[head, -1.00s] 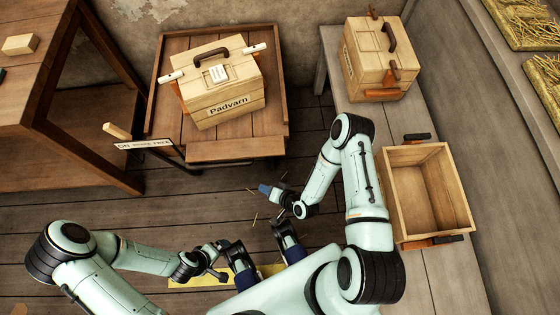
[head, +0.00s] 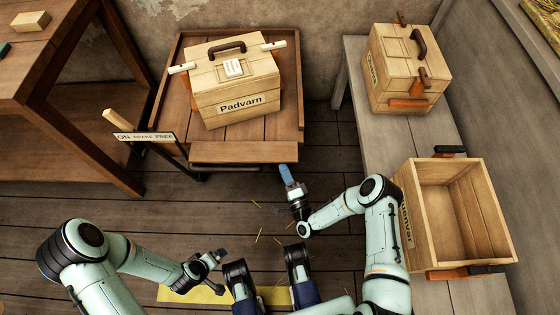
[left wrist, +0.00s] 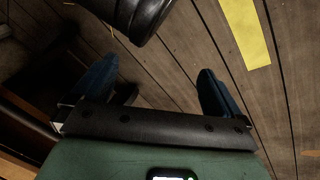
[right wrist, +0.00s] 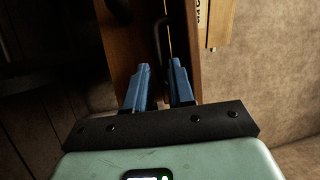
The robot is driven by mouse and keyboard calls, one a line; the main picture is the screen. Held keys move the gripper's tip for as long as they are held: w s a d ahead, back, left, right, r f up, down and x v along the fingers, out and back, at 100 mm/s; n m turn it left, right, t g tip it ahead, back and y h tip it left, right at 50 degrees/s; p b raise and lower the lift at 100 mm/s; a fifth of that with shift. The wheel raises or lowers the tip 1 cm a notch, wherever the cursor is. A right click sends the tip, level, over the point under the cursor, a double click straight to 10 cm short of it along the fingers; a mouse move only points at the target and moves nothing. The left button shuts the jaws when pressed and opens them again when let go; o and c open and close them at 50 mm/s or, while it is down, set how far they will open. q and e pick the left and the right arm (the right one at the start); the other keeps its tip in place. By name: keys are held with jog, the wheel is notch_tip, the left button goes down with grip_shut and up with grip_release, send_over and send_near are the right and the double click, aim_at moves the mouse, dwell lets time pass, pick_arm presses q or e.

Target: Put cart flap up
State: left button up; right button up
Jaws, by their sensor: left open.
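The cart (head: 168,112) is a low wooden tray with raised rims on its back and sides. Its flap (head: 243,153) is a brown board along the front edge, below the deck; its exact angle is hard to judge. My right gripper (head: 286,176) is just in front of the flap's right end. In the right wrist view its blue fingers (right wrist: 160,80) stand a narrow gap apart in front of brown wood, with nothing clearly held; contact is unclear. My left gripper (head: 218,256) is low at left over the floor; its fingers (left wrist: 155,90) are wide apart and empty.
A crate labelled Padvarn (head: 237,92) sits on the cart. A brake lever with a sign (head: 145,137) stands at the cart's front left. A grey bench at right carries a closed crate (head: 402,75) and an open crate (head: 455,215). The floor before the cart is mostly clear.

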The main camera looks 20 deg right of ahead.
aim_at(280, 161)
jog(key=shift+w+a+r+b, duration=0.1)
jog(key=shift+w+r+b, duration=0.05)
jog(key=shift+w, duration=0.6)
jog(key=shift+w+a+r+b, duration=0.1)
jog(key=shift+w, duration=0.7)
jog(key=shift+w+a+r+b, duration=0.1)
jog(key=shift+w+r+b, duration=0.05)
jog(key=shift+w, duration=0.6)
pick_arm(q)
jog(key=shift+s+a+f+g, duration=0.1)
jog(key=shift+s+f+g, duration=0.4)
jog(key=shift+s+f, duration=0.55)
jog(key=shift+s+r, duration=0.1)
pick_arm(e)
grip_shut()
pick_arm(q)
jog(key=shift+r, duration=0.1)
